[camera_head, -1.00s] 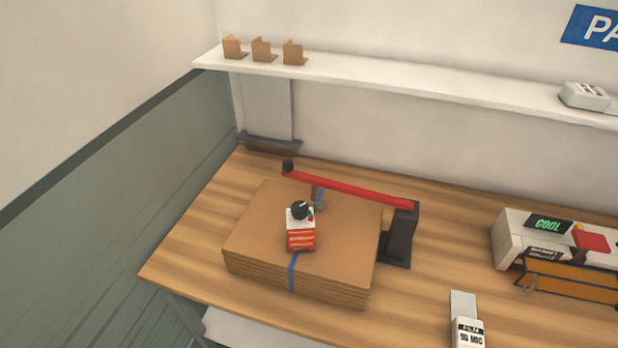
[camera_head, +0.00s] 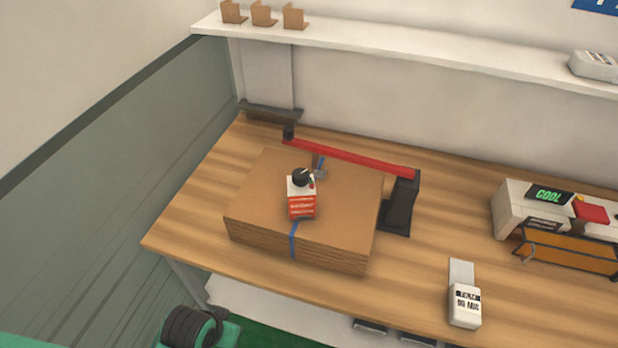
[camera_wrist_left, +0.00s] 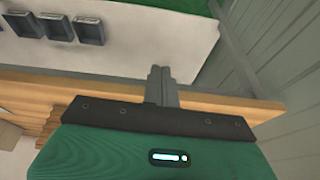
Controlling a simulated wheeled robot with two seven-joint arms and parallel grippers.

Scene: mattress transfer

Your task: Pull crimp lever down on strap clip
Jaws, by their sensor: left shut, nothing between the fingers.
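A red lever arm (camera_head: 350,157) with a black knob (camera_head: 288,132) at its left end spans the back of a flat cardboard stack (camera_head: 250,200). It looks roughly level and is joined to a dark post (camera_head: 399,208) at the right. A blue strap (camera_head: 293,240) runs over the stack. A small grey clip (camera_head: 320,173) sits on the strap below the lever, apart from it as far as I can tell. My left gripper (camera_wrist_left: 162,72) is shut and empty by the table's front edge, away from the lever. My right gripper is not in view.
A red-and-white block (camera_head: 301,204) with a black top stands on the stack. A white labelled device (camera_head: 464,305) and a sealer-like machine (camera_head: 550,212) are to the right on the wooden table (camera_head: 185,215). A white shelf (camera_head: 400,55) runs above. Trays (camera_wrist_left: 57,28) lie below.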

